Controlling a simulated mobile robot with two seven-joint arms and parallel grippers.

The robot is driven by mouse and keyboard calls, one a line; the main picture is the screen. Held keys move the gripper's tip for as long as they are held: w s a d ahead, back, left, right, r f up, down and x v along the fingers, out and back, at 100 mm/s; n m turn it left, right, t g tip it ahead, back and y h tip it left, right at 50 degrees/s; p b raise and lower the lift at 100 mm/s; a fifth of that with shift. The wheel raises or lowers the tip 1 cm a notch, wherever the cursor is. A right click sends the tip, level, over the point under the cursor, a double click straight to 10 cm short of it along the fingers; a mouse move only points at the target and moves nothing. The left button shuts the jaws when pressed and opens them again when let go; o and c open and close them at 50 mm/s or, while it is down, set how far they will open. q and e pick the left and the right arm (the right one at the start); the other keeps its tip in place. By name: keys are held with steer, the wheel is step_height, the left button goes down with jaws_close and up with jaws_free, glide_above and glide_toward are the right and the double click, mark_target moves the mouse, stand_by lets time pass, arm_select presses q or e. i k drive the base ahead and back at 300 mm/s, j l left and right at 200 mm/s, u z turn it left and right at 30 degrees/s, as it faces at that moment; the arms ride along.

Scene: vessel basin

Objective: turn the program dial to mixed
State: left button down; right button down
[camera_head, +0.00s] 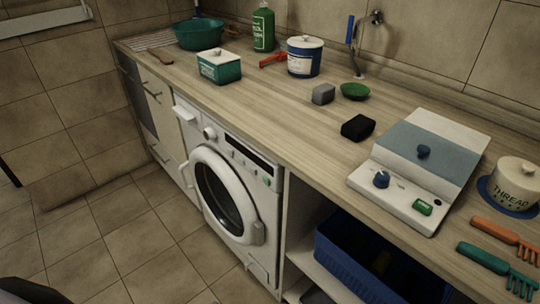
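A front-loading white washing machine (262,221) stands under the counter, its round door (222,196) shut. A round light knob (209,133) sits at the left of its front panel, beside a dark display strip (245,157); a small green button (266,181) is at the right. A white and grey-blue device (420,160) on the counter has a blue dial (381,179) and a green button (422,207) on its front. I cannot read any dial markings or the word mixed. Neither of my grippers is in view.
The counter holds a teal basin (199,35), green bottle (263,28), lidded blue-white pot (305,56), teal-white box (219,67), sponges, brushes and a thread jar (515,184). A blue crate (372,268) sits on a lower shelf. The tiled floor before the washer is clear.

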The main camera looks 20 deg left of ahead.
mark_target(209, 134)
steer(key=j, duration=1.5)
